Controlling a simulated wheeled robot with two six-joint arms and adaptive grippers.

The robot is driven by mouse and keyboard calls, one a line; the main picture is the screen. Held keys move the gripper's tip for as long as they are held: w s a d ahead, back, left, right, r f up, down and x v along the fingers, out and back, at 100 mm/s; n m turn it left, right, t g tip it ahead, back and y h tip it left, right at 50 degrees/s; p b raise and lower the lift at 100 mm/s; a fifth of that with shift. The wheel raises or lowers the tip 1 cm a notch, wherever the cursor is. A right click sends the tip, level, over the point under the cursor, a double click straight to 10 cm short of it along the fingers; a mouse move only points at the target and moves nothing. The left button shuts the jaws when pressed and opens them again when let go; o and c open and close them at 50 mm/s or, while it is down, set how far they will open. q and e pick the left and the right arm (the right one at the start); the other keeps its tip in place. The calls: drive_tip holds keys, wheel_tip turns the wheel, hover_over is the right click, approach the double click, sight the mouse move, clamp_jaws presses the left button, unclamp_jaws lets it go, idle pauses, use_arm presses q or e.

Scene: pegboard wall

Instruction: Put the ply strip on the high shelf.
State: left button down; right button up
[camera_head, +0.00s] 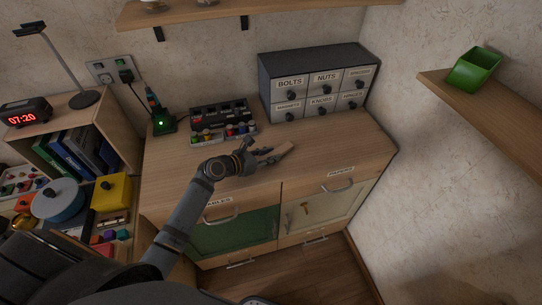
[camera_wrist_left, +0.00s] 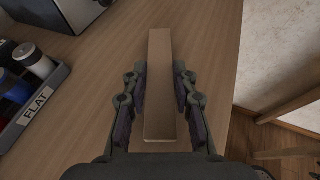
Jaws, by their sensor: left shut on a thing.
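The ply strip (camera_wrist_left: 159,85) is a pale, narrow wooden bar. In the left wrist view it lies lengthwise between the two dark fingers of my left gripper (camera_wrist_left: 160,78). In the head view my left gripper (camera_head: 264,153) is over the front of the wooden cabinet top, shut on the strip (camera_head: 281,150). I cannot tell whether the strip still touches the cabinet top. A wooden shelf (camera_head: 290,8) runs along the back wall at the top edge of the head view, and most of what stands on it is cut off. My right gripper is out of view.
The cabinet top (camera_head: 170,185) holds a labelled drawer unit (camera_head: 312,85) and an organiser tray (camera_head: 222,120) behind the gripper. A second wall shelf (camera_head: 500,110) on the right carries a green bin (camera_head: 474,70). A bookcase with a lamp (camera_head: 62,60) stands left.

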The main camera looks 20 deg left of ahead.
use_arm(q)
drive_tip(key=s+r+p, duration=0.6)
drive_tip(key=s+r, duration=0.6)
drive_tip(key=s, duration=0.2)
drive_tip(key=shift+a+r, duration=0.15)
drive_tip(key=shift+a, duration=0.1)
